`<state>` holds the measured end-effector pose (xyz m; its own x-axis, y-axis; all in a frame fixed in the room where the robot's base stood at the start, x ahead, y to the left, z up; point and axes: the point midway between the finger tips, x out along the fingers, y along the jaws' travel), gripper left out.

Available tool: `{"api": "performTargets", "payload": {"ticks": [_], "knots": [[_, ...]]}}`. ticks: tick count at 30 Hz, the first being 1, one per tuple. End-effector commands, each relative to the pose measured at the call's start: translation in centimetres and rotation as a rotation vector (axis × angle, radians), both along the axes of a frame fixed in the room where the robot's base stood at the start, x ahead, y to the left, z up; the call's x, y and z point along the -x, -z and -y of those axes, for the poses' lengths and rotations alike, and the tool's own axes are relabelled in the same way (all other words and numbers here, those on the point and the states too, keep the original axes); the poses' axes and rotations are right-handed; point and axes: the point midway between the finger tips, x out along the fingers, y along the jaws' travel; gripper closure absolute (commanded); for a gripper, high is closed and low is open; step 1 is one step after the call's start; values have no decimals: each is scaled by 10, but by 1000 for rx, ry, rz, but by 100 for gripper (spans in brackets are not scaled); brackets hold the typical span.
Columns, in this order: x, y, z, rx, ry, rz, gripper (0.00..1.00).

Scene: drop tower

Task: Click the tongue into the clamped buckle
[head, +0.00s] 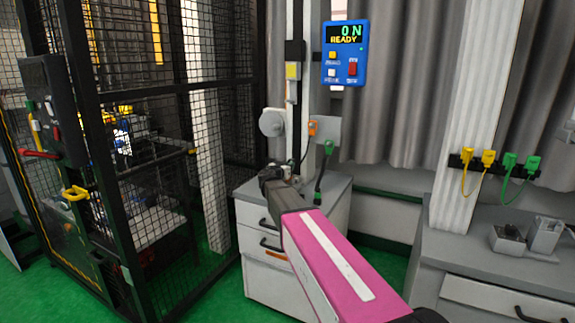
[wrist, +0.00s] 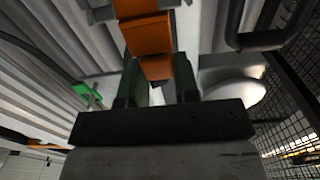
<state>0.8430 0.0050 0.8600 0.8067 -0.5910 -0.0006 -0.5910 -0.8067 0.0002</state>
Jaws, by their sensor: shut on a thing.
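My gripper (wrist: 157,92) is shut, its two dark fingers closed around the lower end of an orange piece (wrist: 155,69) that I take for the tongue. Directly above it in the wrist view is a larger orange block (wrist: 142,32) between grey metal parts, which looks like the clamped buckle. The two orange parts overlap in this view, and I cannot tell whether they are joined. In the head view, a small orange part (head: 313,128) sits by a grey plate on the column. My gripper (head: 272,174) is lower and left there, its fingertips too small to read.
A blue display box (head: 345,52) reads "0 N READY". A mesh cage (head: 150,150) stands left. Yellow and green plugs hang on a rack (head: 500,162) at right.

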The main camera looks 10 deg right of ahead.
Motion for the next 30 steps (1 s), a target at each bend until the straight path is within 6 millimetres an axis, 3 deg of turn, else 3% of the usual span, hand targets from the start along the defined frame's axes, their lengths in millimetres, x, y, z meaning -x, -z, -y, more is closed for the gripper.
{"api": "performTargets", "payload": {"ticks": [23,24,26,30], "knots": [[0,5,0,1,0,1,84],[0,5,0,1,0,1,65],[0,5,0,1,0,1,45],[0,5,0,1,0,1,41]]}}
